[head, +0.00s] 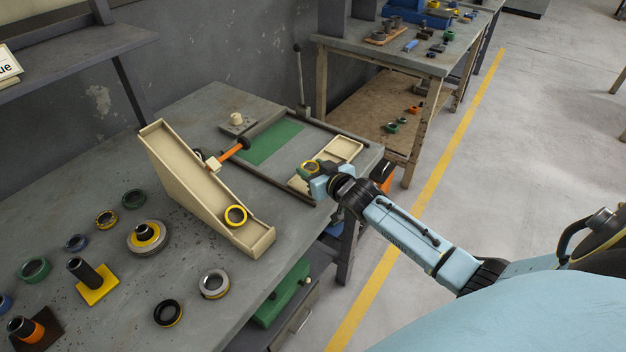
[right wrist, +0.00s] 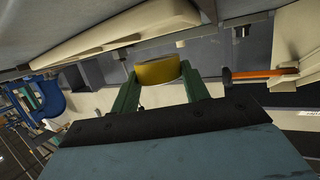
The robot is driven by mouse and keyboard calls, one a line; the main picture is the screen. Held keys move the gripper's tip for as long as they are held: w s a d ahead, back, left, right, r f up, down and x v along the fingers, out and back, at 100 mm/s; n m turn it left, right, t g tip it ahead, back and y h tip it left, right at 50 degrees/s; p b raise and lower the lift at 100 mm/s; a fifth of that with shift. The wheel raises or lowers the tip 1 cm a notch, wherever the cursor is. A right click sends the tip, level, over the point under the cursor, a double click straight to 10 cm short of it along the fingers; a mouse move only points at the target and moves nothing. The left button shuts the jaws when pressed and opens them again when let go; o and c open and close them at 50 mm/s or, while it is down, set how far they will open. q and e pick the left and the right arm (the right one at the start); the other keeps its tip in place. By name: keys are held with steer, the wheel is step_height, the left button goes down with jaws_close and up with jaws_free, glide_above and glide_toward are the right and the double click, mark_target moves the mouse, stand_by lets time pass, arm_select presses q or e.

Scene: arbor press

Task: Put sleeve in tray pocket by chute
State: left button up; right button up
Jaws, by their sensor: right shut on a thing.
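My right gripper (head: 314,171) is shut on a yellow sleeve (head: 309,165) over the near part of the beige tray (head: 341,150). In the right wrist view the sleeve (right wrist: 157,71) sits between the green fingertips (right wrist: 160,80). I cannot tell whether the sleeve touches the tray; the gripper hides part of the near pocket. The far pocket looks empty. The beige sloped chute (head: 185,180) stands left of the tray. Another yellow sleeve (head: 236,215), dark inside, lies at its lower end. My left gripper is not in view.
An orange-handled pusher (head: 230,154) lies by the chute, near a green mat (head: 274,142) inside a dark frame. Several rings, a yellow-based post (head: 96,284) and a grey ring (head: 214,283) stand on the bench left and in front. The bench's right edge is close to the tray.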

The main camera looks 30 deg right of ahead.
step_height(320, 180, down, 3)
steer(key=shift+r, duration=0.15)
steer(key=shift+f+b, duration=0.25)
steer(key=shift+b, duration=0.05)
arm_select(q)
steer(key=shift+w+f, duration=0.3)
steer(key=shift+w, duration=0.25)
arm_select(e)
steer(key=shift+f, duration=0.15)
steer(key=o, duration=0.8)
arm_select(q)
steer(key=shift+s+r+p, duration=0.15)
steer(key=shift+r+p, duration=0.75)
steer(key=shift+p, duration=0.05)
arm_select(e)
steer(key=v, duration=1.2)
